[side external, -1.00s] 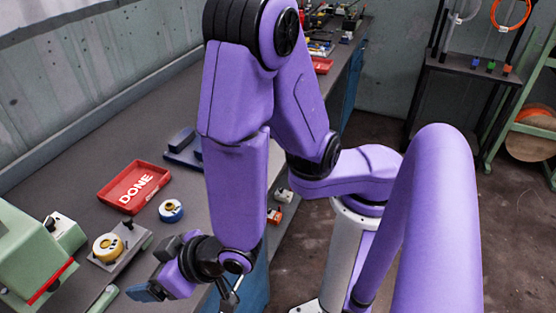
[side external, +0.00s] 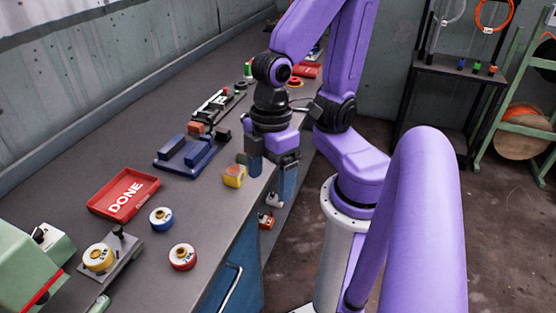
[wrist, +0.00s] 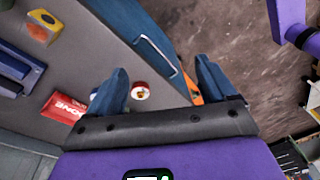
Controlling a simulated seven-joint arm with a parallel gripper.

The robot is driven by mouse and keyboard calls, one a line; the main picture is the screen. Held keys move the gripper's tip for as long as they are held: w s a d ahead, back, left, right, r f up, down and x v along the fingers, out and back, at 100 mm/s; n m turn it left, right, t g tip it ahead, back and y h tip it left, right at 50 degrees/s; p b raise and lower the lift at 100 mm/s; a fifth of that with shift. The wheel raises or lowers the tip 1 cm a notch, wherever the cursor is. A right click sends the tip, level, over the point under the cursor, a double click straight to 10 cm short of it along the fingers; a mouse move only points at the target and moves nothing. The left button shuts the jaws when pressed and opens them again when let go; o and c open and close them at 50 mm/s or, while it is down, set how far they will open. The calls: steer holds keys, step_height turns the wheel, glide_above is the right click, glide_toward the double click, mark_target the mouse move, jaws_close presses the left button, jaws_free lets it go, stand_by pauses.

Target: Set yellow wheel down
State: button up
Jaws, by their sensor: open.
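The yellow wheel is not seen in the wrist view.
A red DONE tray (side external: 124,194), blue wheel (side external: 161,219) and red wheel (side external: 183,257) lie on the bench. A yellow block (side external: 234,176) stands just left of my gripper. A dark blue cradle (side external: 188,157) lies behind. Bench around the red wheel is clear.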

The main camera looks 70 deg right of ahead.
steer(key=shift+o, duration=0.5)
steer(key=d, duration=0.1)
steer(key=d+h, duration=0.1)
steer(key=d, duration=0.1)
steer(key=shift+s+d+r, duration=0.2)
steer(key=shift+r, duration=0.2)
step_height(320, 180, up, 3)
steer(key=n, duration=0.1)
glide_above(95, 253)
step_height(95, 253, down, 16)
steer(key=shift+f, duration=0.1)
